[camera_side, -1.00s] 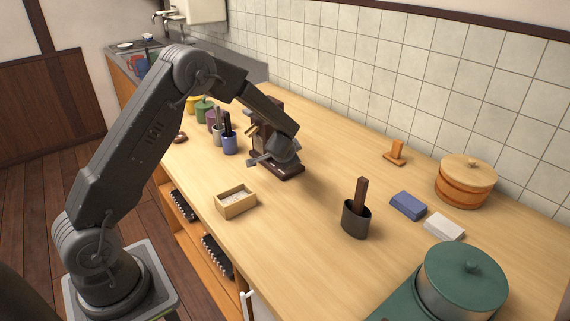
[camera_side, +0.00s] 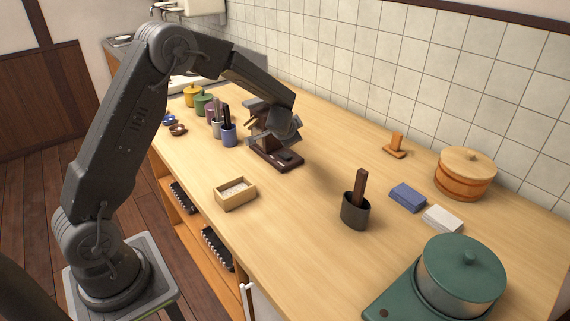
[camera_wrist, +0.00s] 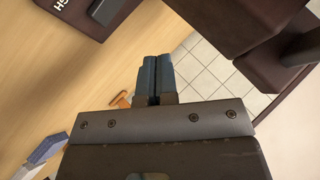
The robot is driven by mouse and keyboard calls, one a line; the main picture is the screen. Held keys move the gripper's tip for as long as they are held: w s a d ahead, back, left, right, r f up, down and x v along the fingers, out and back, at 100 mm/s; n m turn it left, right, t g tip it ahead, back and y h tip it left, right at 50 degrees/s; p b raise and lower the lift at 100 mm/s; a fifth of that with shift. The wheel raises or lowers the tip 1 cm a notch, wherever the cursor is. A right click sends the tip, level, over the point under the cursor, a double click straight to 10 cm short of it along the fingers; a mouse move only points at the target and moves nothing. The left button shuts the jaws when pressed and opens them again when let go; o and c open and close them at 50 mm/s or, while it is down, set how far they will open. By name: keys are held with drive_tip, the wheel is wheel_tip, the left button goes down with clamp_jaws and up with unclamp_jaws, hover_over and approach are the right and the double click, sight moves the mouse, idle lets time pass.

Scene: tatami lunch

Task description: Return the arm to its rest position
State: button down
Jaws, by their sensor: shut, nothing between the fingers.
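My gripper (camera_wrist: 156,68) is shut and empty; its two blue-grey fingertips meet in the wrist view. In the side view my wrist is bent down close to a dark brown device with a flat base (camera_side: 285,160) on the counter. My wrist and gripper hide part of that device, and I cannot tell whether they touch it. In the wrist view, the device's dark base with white lettering (camera_wrist: 85,14) is at the upper left, and dark brown parts (camera_wrist: 240,22) fill the upper right.
On the wooden counter (camera_side: 310,215) are a small wooden box (camera_side: 235,193), a dark cup (camera_side: 355,211), blue (camera_side: 407,197) and white (camera_side: 442,219) blocks, a round wooden tub (camera_side: 465,173) and a green pot (camera_side: 462,270). Utensil cups (camera_side: 229,135) stand left of the device. The middle front is clear.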

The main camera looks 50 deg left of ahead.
drive_tip(key=s+d+r+n+g, duration=0.1)
drive_tip(key=s+d+r, duration=0.3)
drive_tip(key=s+r, duration=0.3)
drive_tip(key=s+d+r+n, duration=0.2)
drive_tip(key=s+d+r, duration=0.2)
drive_tip(key=s+r, duration=0.3)
drive_tip(key=s+d+h, duration=0.3)
drive_tip(key=s+d, duration=0.3)
drive_tip(key=s, duration=0.4)
drive_tip(key=s+d+r+g+h, duration=0.1)
drive_tip(key=s+d+h, duration=0.2)
drive_tip(key=s, duration=0.6)
drive_tip(key=d, duration=0.2)
drive_tip(key=shift+s+d+r+m+h, duration=0.15)
drive_tip(key=shift+s+d+m+h, duration=0.15)
drive_tip(key=shift+s+d, duration=0.1)
